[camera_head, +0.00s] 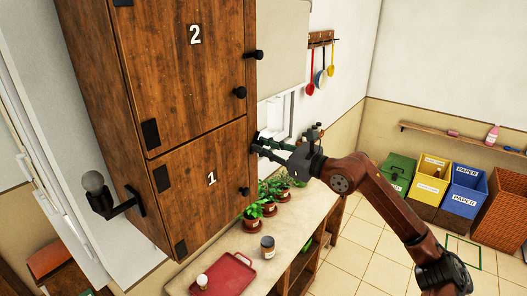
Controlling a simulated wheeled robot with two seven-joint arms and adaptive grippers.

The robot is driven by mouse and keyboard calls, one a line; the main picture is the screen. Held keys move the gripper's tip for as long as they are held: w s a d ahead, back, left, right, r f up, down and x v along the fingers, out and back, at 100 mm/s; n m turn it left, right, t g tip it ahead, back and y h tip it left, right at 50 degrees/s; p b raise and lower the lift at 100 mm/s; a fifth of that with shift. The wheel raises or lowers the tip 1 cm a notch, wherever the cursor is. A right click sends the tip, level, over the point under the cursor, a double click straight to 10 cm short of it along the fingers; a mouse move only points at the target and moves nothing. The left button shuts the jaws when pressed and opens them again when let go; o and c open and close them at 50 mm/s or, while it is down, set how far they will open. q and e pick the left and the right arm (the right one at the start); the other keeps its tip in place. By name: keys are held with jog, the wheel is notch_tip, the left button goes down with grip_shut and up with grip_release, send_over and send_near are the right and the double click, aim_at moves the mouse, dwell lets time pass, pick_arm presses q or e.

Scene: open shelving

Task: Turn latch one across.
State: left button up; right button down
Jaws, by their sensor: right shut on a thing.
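A wooden cabinet has an upper door marked 2 (190,65) and a lower door marked 1 (200,185). Both doors look closed. Latch one (254,144) is a small dark piece at the upper right edge of door 1. My right gripper (262,146) reaches it from the right and is shut on it. The fingers cover much of the latch, so I cannot tell which way it points. Door 1 has a round black knob (244,191) lower down. My left gripper is not in view.
A similar black latch (256,54) sits beside door 2, above its knob (239,92). Below is a counter (225,244) with potted plants (268,197), a grey can (268,247) and a red tray (236,276).

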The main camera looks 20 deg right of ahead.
jog(key=m, duration=0.2)
jog(key=shift+m+b, duration=0.4)
jog(key=m, duration=0.2)
jog(key=shift+r+m, duration=0.1)
jog(key=shift+m, duration=0.2)
jog(key=m, duration=0.2)
jog(key=shift+m+g+b, duration=0.3)
jog(key=shift+d+m+y, duration=0.1)
jog(key=shift+m+y, duration=0.2)
jog(key=shift+m, duration=1.4)
jog(key=c, duration=1.8)
grip_release()
jog(key=shift+o, duration=0.2)
